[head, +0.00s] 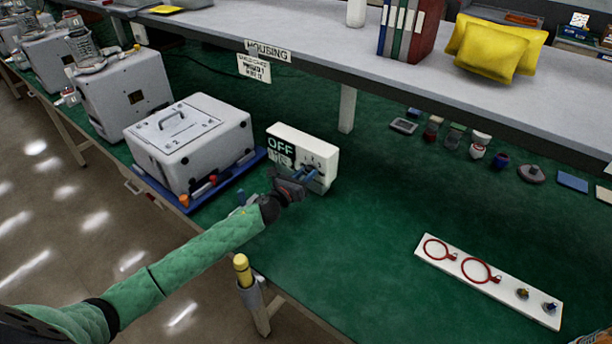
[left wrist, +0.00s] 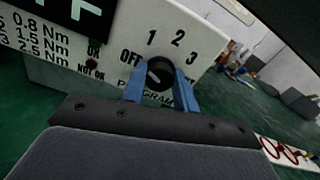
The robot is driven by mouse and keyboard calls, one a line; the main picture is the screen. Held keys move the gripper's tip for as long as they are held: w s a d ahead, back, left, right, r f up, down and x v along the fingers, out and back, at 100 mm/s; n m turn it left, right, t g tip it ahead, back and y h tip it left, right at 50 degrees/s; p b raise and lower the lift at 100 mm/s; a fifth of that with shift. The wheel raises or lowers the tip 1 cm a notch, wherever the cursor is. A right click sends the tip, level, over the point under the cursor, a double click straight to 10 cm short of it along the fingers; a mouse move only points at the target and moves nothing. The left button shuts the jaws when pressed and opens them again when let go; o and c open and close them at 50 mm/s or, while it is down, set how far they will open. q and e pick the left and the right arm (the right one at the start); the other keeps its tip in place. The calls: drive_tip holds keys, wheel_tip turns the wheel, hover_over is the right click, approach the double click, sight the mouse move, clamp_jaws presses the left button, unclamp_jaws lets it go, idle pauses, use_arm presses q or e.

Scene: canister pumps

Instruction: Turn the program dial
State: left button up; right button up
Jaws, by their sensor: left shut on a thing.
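The program dial (left wrist: 160,73) is a round black knob with a light pointer line, on the front of a white control box (head: 295,141). In the left wrist view the marks OFF, 1, 2 and 3 stand around it, and OFF also shows on the box's black display in the head view. My left gripper (head: 306,174) is at the box front, its blue fingers (left wrist: 161,92) on either side of the dial and shut on it. In the head view the gripper hides most of the dial. My right gripper is not in view.
A white housing (head: 187,145) on a blue tray (head: 232,174) stands left of the box. A white board with red rings (head: 488,280) lies at right on the green mat. A grey shelf (head: 330,50) overhangs the back.

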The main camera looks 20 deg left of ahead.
use_arm(q)
drive_tip(key=shift+n, duration=1.2)
drive_tip(key=shift+a+n, duration=0.1)
drive_tip(key=shift+n, duration=0.9)
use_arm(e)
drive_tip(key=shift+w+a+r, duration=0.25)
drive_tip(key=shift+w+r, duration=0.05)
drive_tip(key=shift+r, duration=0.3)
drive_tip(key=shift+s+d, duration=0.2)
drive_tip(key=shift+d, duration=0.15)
